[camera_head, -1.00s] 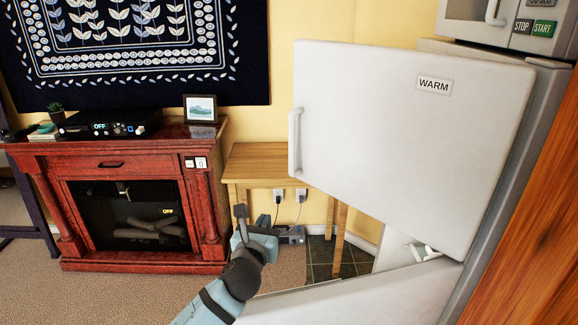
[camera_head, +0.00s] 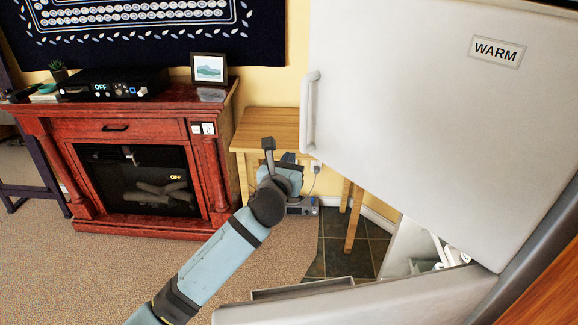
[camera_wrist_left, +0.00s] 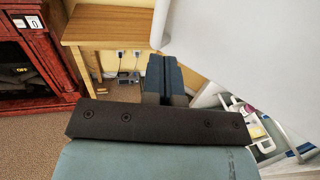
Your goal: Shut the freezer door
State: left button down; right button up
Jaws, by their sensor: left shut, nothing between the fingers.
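A white upper door (camera_head: 430,110) with a WARM label stands swung open on the right in the head view. Its handle (camera_head: 310,112) is on its left edge. Below it a second white door (camera_head: 360,305) also stands open, seen from above, with part of the interior (camera_head: 425,250) showing. I cannot tell which door is the freezer's. My left gripper (camera_head: 289,160) is shut and empty, just left of and below the upper door's handle in the picture. In the left wrist view its fingers (camera_wrist_left: 164,75) are together below the upper door (camera_wrist_left: 250,45). My right gripper is out of view.
A wooden side table (camera_head: 268,130) stands behind my left gripper against the yellow wall. A red fireplace cabinet (camera_head: 120,125) is at the left, with a framed picture (camera_head: 209,69) on top. The carpet (camera_head: 110,265) in front is clear. Shelved items (camera_wrist_left: 245,112) show inside the appliance.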

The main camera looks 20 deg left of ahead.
aim_at(302, 136)
pick_arm(q)
jog(key=w+b, duration=0.1)
jog(key=w, duration=0.2)
jog(key=w+b, duration=0.2)
jog(key=w, duration=0.1)
jog(key=w+b, duration=0.2)
jog(key=w, duration=0.1)
jog(key=shift+w+a+f, duration=0.2)
jog(key=shift+w+f, duration=0.1)
jog(key=shift+w, duration=0.05)
jog(key=shift+w+r+b, duration=0.15)
jog(key=shift+w+b, duration=0.25)
jog(key=shift+w, duration=0.05)
